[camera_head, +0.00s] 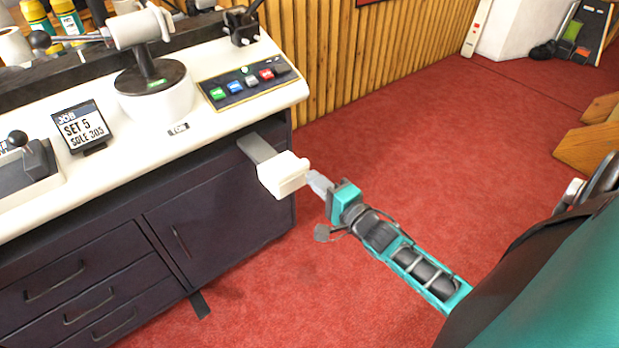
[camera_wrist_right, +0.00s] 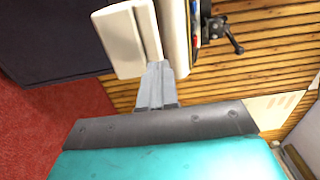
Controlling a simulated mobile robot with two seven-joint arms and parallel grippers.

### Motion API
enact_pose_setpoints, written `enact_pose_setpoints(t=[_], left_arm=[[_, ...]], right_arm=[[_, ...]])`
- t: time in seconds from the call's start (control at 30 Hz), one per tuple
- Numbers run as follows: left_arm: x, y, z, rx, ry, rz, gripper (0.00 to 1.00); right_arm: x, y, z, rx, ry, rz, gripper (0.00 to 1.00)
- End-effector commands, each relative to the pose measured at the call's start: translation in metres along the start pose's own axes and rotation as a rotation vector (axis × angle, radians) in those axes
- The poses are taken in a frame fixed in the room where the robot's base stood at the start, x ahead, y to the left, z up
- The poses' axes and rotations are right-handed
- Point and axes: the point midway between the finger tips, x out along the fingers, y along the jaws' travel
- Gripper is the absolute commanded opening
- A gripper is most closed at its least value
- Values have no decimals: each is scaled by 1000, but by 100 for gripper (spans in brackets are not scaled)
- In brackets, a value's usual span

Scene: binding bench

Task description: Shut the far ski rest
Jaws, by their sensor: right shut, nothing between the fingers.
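The far ski rest (camera_head: 283,175) is a white block on a flat grey bar (camera_head: 256,148). It sticks out from the bench front, just under the worktop's right end. My right gripper (camera_head: 315,180) is shut and empty, with its fingertips at the block's outer end. They look very close to it or touching; I cannot tell which. In the right wrist view the white block (camera_wrist_right: 122,38) lies just beyond the shut fingers (camera_wrist_right: 156,72). My left gripper is not in view.
The dark bench (camera_head: 215,215) has a cabinet door and drawers. Its white worktop (camera_head: 200,150) carries a button panel (camera_head: 247,88), a job display (camera_head: 78,128) and a clamp device (camera_head: 150,75). Red carpet (camera_head: 400,130) is open to the right. A slatted wood wall (camera_head: 350,60) stands behind.

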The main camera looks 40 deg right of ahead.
Motion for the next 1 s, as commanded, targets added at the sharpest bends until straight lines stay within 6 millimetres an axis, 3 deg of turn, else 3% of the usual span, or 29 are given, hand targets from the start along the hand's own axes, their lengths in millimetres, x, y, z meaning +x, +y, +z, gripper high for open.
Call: enact_pose_setpoints(t=[0.2,0.73,0.87,1.0], left_arm=[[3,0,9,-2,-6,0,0],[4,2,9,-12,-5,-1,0],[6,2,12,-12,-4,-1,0],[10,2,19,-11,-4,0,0]], right_arm=[[22,1,1,-1,-1,1,0],[30,0,1,-1,-1,0,0],[47,0,0,-1,0,-3,0],[78,1,0,-2,0,-5,0]])
